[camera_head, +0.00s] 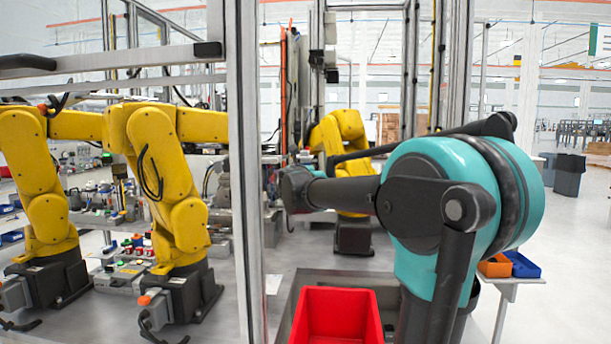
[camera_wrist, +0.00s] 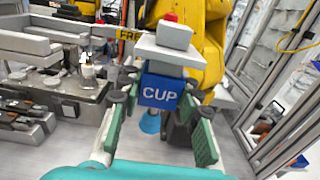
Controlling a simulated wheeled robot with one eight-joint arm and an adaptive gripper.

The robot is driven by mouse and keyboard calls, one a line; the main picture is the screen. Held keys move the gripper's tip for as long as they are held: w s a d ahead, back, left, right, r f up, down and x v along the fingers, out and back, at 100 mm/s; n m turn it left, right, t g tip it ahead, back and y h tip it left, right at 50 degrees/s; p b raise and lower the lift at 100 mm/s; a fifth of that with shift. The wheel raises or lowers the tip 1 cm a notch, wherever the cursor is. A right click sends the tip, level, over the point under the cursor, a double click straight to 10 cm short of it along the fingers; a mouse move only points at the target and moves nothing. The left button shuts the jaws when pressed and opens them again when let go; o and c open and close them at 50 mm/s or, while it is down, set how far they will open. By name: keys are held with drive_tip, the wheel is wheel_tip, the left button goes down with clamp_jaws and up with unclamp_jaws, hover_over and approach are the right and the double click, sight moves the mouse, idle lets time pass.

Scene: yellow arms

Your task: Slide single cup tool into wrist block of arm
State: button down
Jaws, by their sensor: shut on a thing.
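The single cup tool (camera_wrist: 160,92) is a blue block marked "CUP", with a blue suction cup (camera_wrist: 150,123) below it. It sits between the green-padded fingers of my gripper (camera_wrist: 157,98) in the wrist view, and the gripper is shut on it. A pale grey plate and block with a red top (camera_wrist: 174,36) is directly above the tool; I cannot tell whether it is the wrist block or whether they touch. A yellow arm (camera_wrist: 205,50) is close behind, with a yellow "FREE" label (camera_wrist: 128,34) beside it. In the head view my gripper is hidden, and a yellow arm (camera_head: 347,130) stands beyond my teal arm.
A red bin (camera_head: 337,318) is at the front. Orange and blue trays (camera_head: 522,265) sit on a table at right. Metal fixtures (camera_wrist: 70,92) stand left in the wrist view, fence posts right.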

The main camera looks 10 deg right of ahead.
drive_tip(key=shift+w+a, duration=0.25)
drive_tip(key=shift+a, duration=0.5)
drive_tip(key=shift+w+a, duration=0.25)
drive_tip(key=shift+a, duration=0.5)
drive_tip(key=shift+w+a, duration=0.25)
drive_tip(key=shift+a, duration=0.5)
drive_tip(key=shift+w+a, duration=0.2)
drive_tip(key=shift+a, duration=0.45)
drive_tip(key=shift+w+a, duration=0.25)
drive_tip(key=shift+a, duration=0.45)
drive_tip(key=shift+w+a, duration=0.2)
drive_tip(key=shift+a, duration=0.45)
drive_tip(key=shift+a, duration=0.35)
drive_tip(key=shift+w+a, duration=0.2)
drive_tip(key=shift+a, duration=0.2)
drive_tip(key=shift+w+a, duration=0.1)
drive_tip(key=shift+a, duration=0.2)
drive_tip(key=shift+w+a, duration=0.2)
drive_tip(key=shift+a, duration=0.35)
drive_tip(key=shift+f, duration=0.4)
drive_tip(key=c, duration=1)
unclamp_jaws()
